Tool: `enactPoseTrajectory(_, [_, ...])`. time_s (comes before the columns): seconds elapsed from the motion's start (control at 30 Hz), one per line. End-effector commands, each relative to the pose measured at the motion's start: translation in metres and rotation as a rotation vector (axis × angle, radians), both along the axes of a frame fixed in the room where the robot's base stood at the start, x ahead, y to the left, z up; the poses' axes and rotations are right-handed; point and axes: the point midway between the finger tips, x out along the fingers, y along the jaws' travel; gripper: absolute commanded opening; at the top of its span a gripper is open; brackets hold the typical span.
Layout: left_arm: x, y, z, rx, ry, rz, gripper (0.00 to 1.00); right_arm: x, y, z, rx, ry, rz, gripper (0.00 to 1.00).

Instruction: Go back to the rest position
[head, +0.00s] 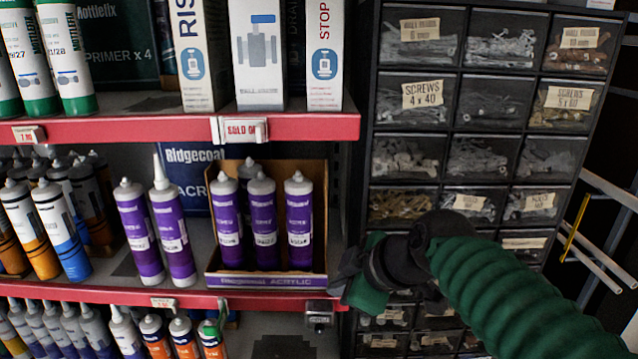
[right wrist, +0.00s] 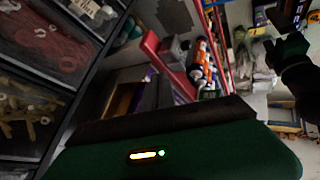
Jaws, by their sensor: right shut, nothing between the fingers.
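My right arm comes in from the lower right of the head view. Its right gripper (head: 350,280) is shut and empty, in front of the right end of the purple-tube shelf and the lower left of the drawer cabinet. The fingertips are partly hidden by the dark wrist. In the right wrist view the green gripper body fills the bottom. The left arm is not in the head view.
A display box (head: 265,281) holds several purple tubes, with two loose purple tubes (head: 172,225) to its left on the red-edged shelf (head: 120,295). A drawer cabinet (head: 455,140) with screws and fittings stands close on the right. Metal rods (head: 605,190) stick out at far right.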

Motion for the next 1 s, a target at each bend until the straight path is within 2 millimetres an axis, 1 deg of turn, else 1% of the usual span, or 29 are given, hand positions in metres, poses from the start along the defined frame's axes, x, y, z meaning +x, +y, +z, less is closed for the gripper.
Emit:
enactPoseTrajectory(0.03, [0.0, 0.0, 0.0, 0.0, 0.0, 0.0, 1.0, -0.002, -0.018, -0.036, 0.009, 0.079, -0.106, 0.0])
enactPoseTrajectory(0.07, [0.0, 0.0, 0.0, 0.0, 0.0, 0.0, 1.0, -0.005, -0.03, -0.059, 0.019, 0.126, -0.184, 0.0])
enactPoseTrajectory(0.1, [0.0, 0.0, 0.0, 0.0, 0.0, 0.0, 1.0, -0.012, -0.047, -0.088, 0.029, 0.186, -0.289, 0.0])
enactPoseTrajectory(0.17, [0.0, 0.0, 0.0, 0.0, 0.0, 0.0, 1.0, -0.025, -0.069, -0.129, 0.045, 0.264, -0.44, 0.0])
enactPoseTrajectory(0.2, [0.0, 0.0, 0.0, 0.0, 0.0, 0.0, 1.0, -0.035, -0.083, -0.154, 0.055, 0.308, -0.535, 0.0])
enactPoseTrajectory(0.27, [0.0, 0.0, 0.0, 0.0, 0.0, 0.0, 1.0, -0.053, -0.102, -0.186, 0.068, 0.365, -0.662, 0.0])
enactPoseTrajectory(0.3, [0.0, 0.0, 0.0, 0.0, 0.0, 0.0, 1.0, -0.065, -0.112, -0.205, 0.077, 0.397, -0.739, 0.0])
enactPoseTrajectory(0.37, [0.0, 0.0, 0.0, 0.0, 0.0, 0.0, 1.0, -0.085, -0.126, -0.23, 0.088, 0.439, -0.846, 0.0])
enactPoseTrajectory(0.4, [0.0, 0.0, 0.0, 0.0, 0.0, 0.0, 1.0, -0.099, -0.134, -0.245, 0.096, 0.465, -0.911, 0.0])
enactPoseTrajectory(0.47, [0.0, 0.0, 0.0, 0.0, 0.0, 0.0, 1.0, -0.12, -0.144, -0.266, 0.106, 0.501, -1.004, 0.0])
enactPoseTrajectory(0.5, [0.0, 0.0, 0.0, 0.0, 0.0, 0.0, 1.0, -0.134, -0.151, -0.279, 0.113, 0.523, -1.064, 0.0])
enactPoseTrajectory(0.57, [0.0, 0.0, 0.0, 0.0, 0.0, 0.0, 1.0, -0.156, -0.159, -0.296, 0.124, 0.554, -1.152, 0.0])
enactPoseTrajectory(0.6, [0.0, 0.0, 0.0, 0.0, 0.0, 0.0, 1.0, -0.172, -0.164, -0.307, 0.132, 0.574, -1.208, 0.0])
enactPoseTrajectory(0.63, [0.001, 0.0, -0.021, 0.0, -0.002, 0.0, 1.0, -0.17, -0.164, -0.328, 0.136, 0.57, -1.212, 0.0])
enactPoseTrajectory(0.7, [0.0, 0.0, -0.048, 0.0, 0.0, 0.0, 1.0, -0.167, -0.163, -0.353, 0.137, 0.567, -1.207, 0.0])
enactPoseTrajectory(0.77, [-0.001, 0.0, -0.067, 0.0, 0.002, 0.0, 1.0, -0.167, -0.163, -0.372, 0.137, 0.568, -1.207, 0.0])
enactPoseTrajectory(0.9, [0.0, 0.0, -0.115, 0.0, 0.001, 0.0, 1.0, -0.166, -0.163, -0.419, 0.137, 0.568, -1.205, 0.0])
enactPoseTrajectory(1.0, [0.0, 0.0, -0.146, 0.0, 0.0, 0.0, 1.0, -0.166, -0.163, -0.45, 0.136, 0.568, -1.204, 0.0])
